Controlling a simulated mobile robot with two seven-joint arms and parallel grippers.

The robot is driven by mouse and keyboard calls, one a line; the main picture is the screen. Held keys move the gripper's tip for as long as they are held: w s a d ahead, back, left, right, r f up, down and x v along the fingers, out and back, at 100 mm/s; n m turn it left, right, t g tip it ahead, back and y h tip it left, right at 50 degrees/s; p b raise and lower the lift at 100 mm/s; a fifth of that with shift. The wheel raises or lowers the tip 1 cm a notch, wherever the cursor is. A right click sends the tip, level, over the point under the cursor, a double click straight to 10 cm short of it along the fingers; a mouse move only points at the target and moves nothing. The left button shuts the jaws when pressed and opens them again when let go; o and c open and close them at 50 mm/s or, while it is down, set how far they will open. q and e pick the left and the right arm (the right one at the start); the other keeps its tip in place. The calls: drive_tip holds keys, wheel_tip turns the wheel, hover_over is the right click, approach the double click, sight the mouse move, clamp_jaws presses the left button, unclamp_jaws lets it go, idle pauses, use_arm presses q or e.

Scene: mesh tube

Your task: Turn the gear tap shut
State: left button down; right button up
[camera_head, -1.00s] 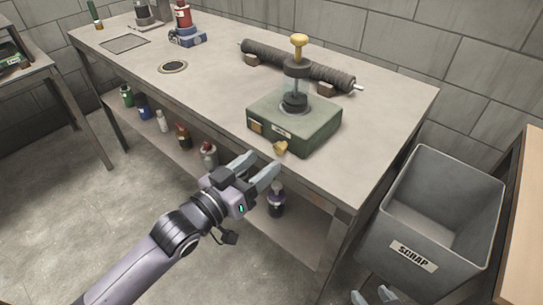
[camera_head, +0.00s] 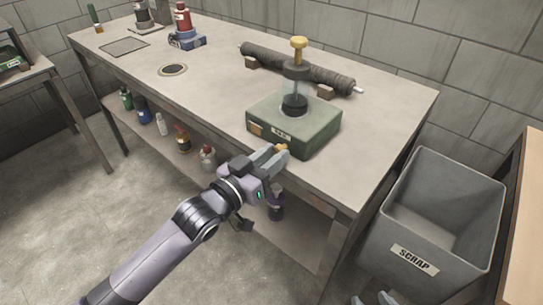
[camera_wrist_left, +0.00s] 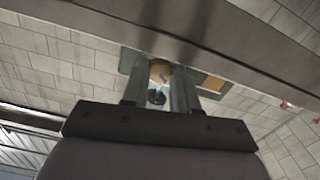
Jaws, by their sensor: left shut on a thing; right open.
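The green box (camera_head: 296,124) stands on the bench near its front edge, with a label on its front face. The small yellow tap (camera_head: 282,147) sticks out at the box's lower front. My left gripper (camera_head: 276,154) is shut on the tap; its fingers hide part of it. In the left wrist view the yellow tap (camera_wrist_left: 159,70) shows between the two fingers. My right gripper (camera_head: 372,299) shows only partly at the bottom edge and is open.
A dark mesh roller (camera_head: 300,65) lies on blocks behind the box. A grey scrap bin (camera_head: 412,258) stands right of the bench (camera_head: 215,95). Several bottles stand on the lower shelf. The bench top left of the box is mostly clear.

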use_arm(q)
drive_tip(key=shift+r+m+p, duration=0.2)
drive_tip(key=shift+m+p, duration=0.45)
drive_tip(key=shift+m, duration=0.05)
drive_tip(key=shift+f+m, duration=0.2)
drive_tip(key=shift+m, duration=0.5)
drive_tip(key=c, duration=0.9)
unclamp_jaws()
drive_tip(key=shift+o, duration=0.2)
drive_tip(key=v, duration=0.7)
drive_tip(key=shift+p, duration=0.4)
drive_tip(key=shift+a, duration=0.1)
